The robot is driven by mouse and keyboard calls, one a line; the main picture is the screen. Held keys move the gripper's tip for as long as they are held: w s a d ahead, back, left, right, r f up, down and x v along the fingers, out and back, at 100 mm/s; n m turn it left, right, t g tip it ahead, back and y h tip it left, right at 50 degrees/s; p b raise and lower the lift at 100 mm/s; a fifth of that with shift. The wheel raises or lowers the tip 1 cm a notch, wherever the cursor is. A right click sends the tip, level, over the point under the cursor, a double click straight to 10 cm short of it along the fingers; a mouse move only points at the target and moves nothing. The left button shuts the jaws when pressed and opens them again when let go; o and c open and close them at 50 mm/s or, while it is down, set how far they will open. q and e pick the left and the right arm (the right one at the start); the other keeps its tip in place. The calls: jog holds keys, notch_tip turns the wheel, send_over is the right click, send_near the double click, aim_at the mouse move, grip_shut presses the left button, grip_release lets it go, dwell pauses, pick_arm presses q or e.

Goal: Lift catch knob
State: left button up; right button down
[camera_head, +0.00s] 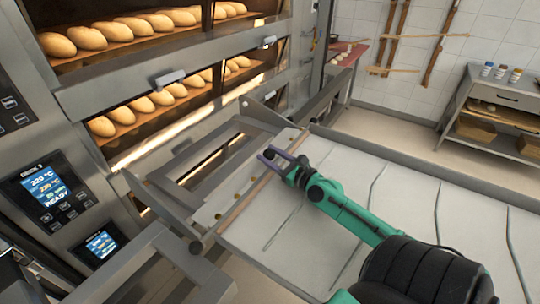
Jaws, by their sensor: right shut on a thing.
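The catch knob (269,154) is a small dark round knob at the near edge strip of the loader, in the middle of the head view. The loader (350,180) has a pale cloth bed with several dark crease lines and a wooden front strip. My left gripper is not in view.
The deck oven (110,75) on the left holds several loaves on two levels, with a grey handle (170,78) between them. A control display (48,187) reads READY. A steel side table (495,105) stands at the back right. Clear floor lies before it.

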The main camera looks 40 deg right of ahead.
jog(key=shift+r, duration=0.15)
dwell(0.3)
notch_tip(320, 180, up, 2)
jog(key=shift+r+p, duration=0.1)
jog(key=shift+p, duration=0.95)
jog(key=shift+w, duration=0.1)
jog(key=shift+d, duration=0.1)
jog(key=c, duration=0.5)
grip_release()
jog(key=shift+o, duration=0.7)
jog(key=shift+f, duration=0.2)
